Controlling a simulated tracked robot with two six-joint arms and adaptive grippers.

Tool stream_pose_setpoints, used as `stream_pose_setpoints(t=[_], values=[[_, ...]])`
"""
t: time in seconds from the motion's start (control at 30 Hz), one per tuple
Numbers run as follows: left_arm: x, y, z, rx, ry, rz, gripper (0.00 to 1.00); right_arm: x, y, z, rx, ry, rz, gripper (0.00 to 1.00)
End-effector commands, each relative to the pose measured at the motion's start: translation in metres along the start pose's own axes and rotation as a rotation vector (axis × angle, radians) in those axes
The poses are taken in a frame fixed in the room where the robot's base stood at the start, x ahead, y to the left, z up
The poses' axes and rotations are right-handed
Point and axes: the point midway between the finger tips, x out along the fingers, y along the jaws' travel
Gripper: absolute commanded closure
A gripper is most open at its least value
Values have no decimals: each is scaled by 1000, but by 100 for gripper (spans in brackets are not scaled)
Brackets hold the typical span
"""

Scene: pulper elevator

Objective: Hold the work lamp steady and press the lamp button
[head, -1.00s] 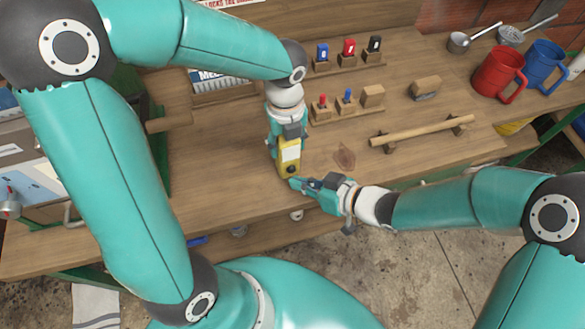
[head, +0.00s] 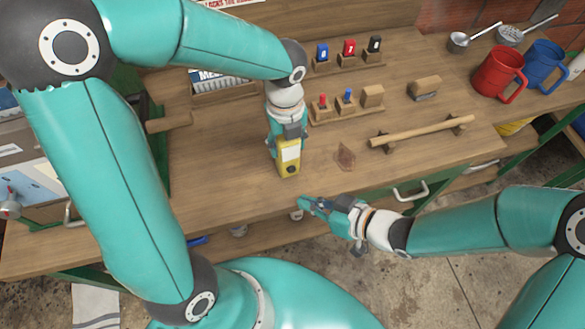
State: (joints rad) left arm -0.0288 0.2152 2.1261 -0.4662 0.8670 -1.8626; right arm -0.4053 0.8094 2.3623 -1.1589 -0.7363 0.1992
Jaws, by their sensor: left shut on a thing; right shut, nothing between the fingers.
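The yellow work lamp (head: 289,158) stands upright on the wooden bench, with a pale panel and a dark round button (head: 291,169) low on the side facing me. My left gripper (head: 290,136) comes down from above and is shut on the lamp's upper part, partly hiding it. My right gripper (head: 306,203) is shut and empty. It is in front of the lamp and a little to the right, near the bench's front edge, apart from the lamp and its button.
Wooden holders with coloured blocks (head: 348,50) and pegs (head: 323,103) stand behind the lamp. A wooden bar on supports (head: 422,131) lies to the right. Red (head: 497,75) and blue (head: 543,66) mugs are at the far right.

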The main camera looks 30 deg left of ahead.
Motion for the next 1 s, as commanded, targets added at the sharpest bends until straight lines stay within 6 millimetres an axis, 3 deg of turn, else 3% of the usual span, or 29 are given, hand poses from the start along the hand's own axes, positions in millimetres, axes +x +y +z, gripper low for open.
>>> stream_pose_setpoints(t=[0.47, 0.5, 0.63, 1.0], values=[[0, 0, 0, 0, 0, -1, 93, 0, 0, 0, 0, 0, 0, 100], [0, 0, 0, 0, 0, -1, 44, 0, 0, 0, 0, 0, 0, 100], [0, 0, 0, 0, 0, -1, 22, 0, 0, 0, 0, 0, 0, 100], [-2, 0, 0, 0, -1, -1, 19, 0, 0, 0, 0, 0, 0, 100]])
